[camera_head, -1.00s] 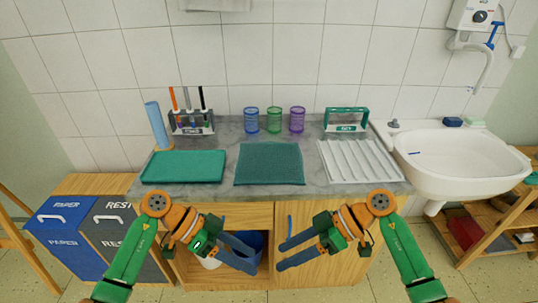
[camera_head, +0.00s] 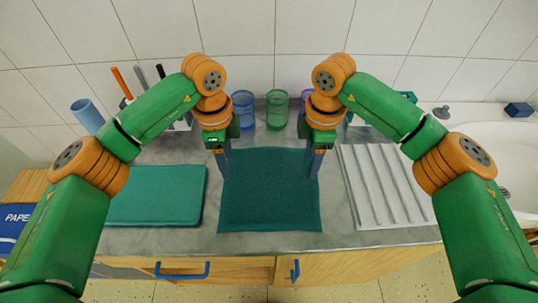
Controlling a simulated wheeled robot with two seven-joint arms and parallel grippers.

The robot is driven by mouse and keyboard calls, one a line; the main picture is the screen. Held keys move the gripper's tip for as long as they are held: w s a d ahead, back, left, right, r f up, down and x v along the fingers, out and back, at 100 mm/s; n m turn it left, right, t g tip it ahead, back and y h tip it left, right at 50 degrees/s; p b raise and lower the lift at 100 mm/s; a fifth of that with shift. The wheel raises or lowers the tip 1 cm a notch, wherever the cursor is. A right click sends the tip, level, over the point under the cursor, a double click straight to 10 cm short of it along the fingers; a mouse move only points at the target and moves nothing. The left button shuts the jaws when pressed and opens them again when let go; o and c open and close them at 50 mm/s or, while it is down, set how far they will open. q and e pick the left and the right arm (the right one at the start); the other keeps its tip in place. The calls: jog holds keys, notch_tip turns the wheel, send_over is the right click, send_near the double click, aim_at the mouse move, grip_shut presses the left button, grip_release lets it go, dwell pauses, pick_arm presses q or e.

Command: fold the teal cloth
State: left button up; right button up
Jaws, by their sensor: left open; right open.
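The teal cloth (camera_head: 269,200) lies flat and spread out on the grey counter, in the middle of the head view. My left gripper (camera_head: 226,172) points down at the cloth's left edge, towards its far corner. My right gripper (camera_head: 314,172) points down at the cloth's right edge, towards its far corner. Both grippers are open. I cannot tell whether the fingertips touch the cloth. The far corners are partly hidden by the grippers.
A teal mat (camera_head: 155,196) lies left of the cloth, and a white ribbed tray (camera_head: 385,190) lies right of it. Blue (camera_head: 243,103), green (camera_head: 277,108) and purple cups stand behind. A tool rack, partly hidden by my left arm, and a blue roll (camera_head: 87,115) stand back left. A sink (camera_head: 485,140) is at right.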

aim_at(231, 186)
pick_arm(q)
jog(key=f, duration=0.2)
jog(key=s+f, duration=0.1)
jog(key=shift+a+f, duration=0.15)
jog(key=shift+f, duration=0.25)
pick_arm(e)
jog(key=f, duration=0.2)
jog(key=s+f, duration=0.1)
jog(key=f, duration=0.1)
jog(key=shift+d, duration=0.2)
pick_arm(q)
notch_tip(231, 186, down, 3)
jog(key=shift+w+r, duration=0.15)
pick_arm(e)
notch_tip(231, 186, down, 3)
jog(key=shift+w+r, duration=0.1)
jog(key=shift+r, duration=0.1)
pick_arm(q)
jog(key=shift+w+f, duration=0.2)
jog(key=shift+f, duration=0.25)
pick_arm(e)
jog(key=shift+w+f, duration=0.25)
jog(key=shift+f, duration=0.2)
pick_arm(q)
jog(key=shift+s, duration=0.15)
pick_arm(e)
jog(key=shift+s+r, duration=0.1)
